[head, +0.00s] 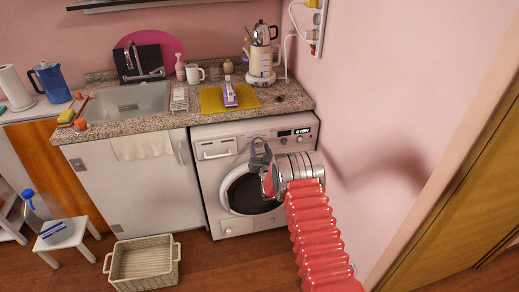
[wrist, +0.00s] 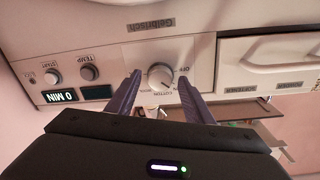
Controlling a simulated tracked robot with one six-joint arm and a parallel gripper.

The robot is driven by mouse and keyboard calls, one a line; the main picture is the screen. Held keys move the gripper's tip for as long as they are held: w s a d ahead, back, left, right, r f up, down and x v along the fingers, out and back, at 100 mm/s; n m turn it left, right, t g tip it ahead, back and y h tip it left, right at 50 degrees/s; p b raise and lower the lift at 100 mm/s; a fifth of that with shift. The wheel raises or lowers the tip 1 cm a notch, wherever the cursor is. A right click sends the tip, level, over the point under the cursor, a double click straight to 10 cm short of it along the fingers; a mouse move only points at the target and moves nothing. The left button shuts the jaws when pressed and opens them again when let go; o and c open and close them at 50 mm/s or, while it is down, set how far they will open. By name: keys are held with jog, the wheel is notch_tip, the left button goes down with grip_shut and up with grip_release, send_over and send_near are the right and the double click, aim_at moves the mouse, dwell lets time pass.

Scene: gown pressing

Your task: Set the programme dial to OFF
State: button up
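The washing machine (head: 228,225) stands under the counter at the right in the head view. Its programme dial (wrist: 161,76) is a round, pale knob on the white control panel (wrist: 215,60), seen upside down in the wrist view. Labels reading OFF and COTTON show beside the dial; I cannot tell which its mark points to. My gripper (wrist: 159,79) is open, with one dark finger to each side of the dial. I cannot tell whether either finger touches it. In the head view my gripper (head: 260,156) is in front of the machine and hides the dial.
In the wrist view, START (wrist: 52,76) and TEMP (wrist: 89,73) knobs sit left of the dial, above a lit display (wrist: 61,97) reading 0 MIN. The detergent drawer (wrist: 280,66) is at the right. A basket (head: 143,264) stands on the floor; the pink wall (head: 400,110) is close on the right.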

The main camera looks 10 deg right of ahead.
jog(key=c, duration=0.9)
jog(key=shift+n, duration=0.3)
jog(key=n, duration=0.4)
jog(key=shift+n, duration=0.4)
jog(key=n, duration=0.5)
jog(key=o, duration=1)
jog(key=shift+f, duration=0.1)
